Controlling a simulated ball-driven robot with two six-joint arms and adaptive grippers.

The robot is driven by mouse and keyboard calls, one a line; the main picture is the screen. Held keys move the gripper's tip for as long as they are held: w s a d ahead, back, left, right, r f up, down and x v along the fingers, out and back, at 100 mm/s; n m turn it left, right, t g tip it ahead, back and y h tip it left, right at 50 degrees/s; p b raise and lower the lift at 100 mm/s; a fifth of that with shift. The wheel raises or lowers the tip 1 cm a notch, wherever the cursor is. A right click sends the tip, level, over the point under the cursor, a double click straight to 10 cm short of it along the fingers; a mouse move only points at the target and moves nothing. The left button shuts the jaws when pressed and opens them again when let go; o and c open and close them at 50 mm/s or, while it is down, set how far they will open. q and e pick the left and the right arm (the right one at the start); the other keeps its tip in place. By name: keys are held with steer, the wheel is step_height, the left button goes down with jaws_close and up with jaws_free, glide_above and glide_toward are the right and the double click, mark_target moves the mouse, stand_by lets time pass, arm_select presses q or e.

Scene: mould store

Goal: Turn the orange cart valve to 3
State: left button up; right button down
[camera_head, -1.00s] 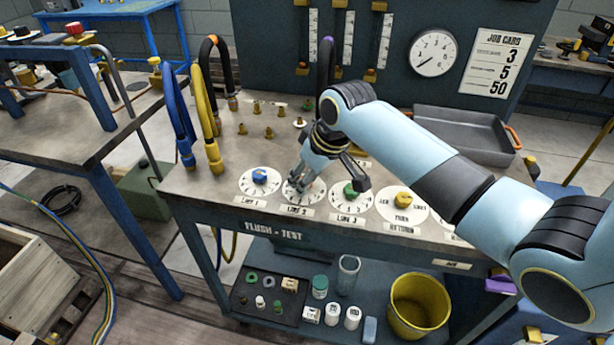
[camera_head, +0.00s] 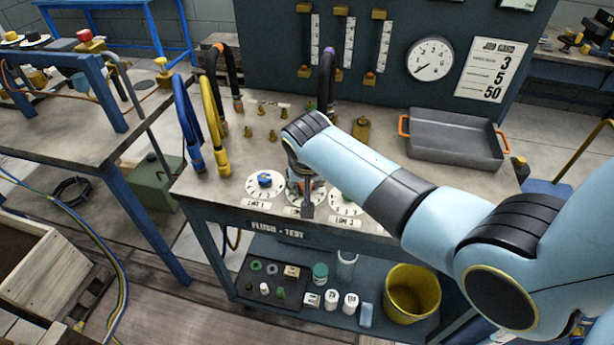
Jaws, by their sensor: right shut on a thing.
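The middle dial (camera_head: 320,197) on the flush-test cart top is a white numbered plate, partly covered by my right gripper (camera_head: 305,191). My right gripper points down at this dial's centre and is shut on the orange valve knob there. The knob is almost wholly hidden by the fingers, so I cannot read its setting. To its left is the blue knob (camera_head: 265,180) on its own dial. To its right, the Line 3 dial (camera_head: 345,207) is partly hidden by my right arm. My left gripper is not in view.
Blue and yellow hoses (camera_head: 212,125) arch up at the cart's left. A grey tray (camera_head: 455,140) with orange handles lies at the right. A pressure gauge (camera_head: 430,59) and a job card (camera_head: 487,68) are on the back panel. A yellow bucket (camera_head: 411,293) stands on the lower shelf.

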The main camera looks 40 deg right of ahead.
steer(key=m, duration=0.2)
steer(key=m+h, duration=0.1)
steer(key=shift+w+a+m+g, duration=0.1)
steer(key=shift+w+m+g, duration=0.1)
steer(key=shift+m+g, duration=0.2)
steer(key=m, duration=0.2)
steer(key=m+g+h+b, duration=0.1)
steer(key=m, duration=0.1)
steer(key=shift+w+m+g, duration=0.1)
steer(key=shift+m+g, duration=0.2)
steer(key=c, duration=1)
jaws_free()
steer(key=shift+o, duration=0.2)
steer(key=shift+a+r, duration=0.15)
steer(key=shift+r, duration=0.05)
steer(key=v, duration=0.7)
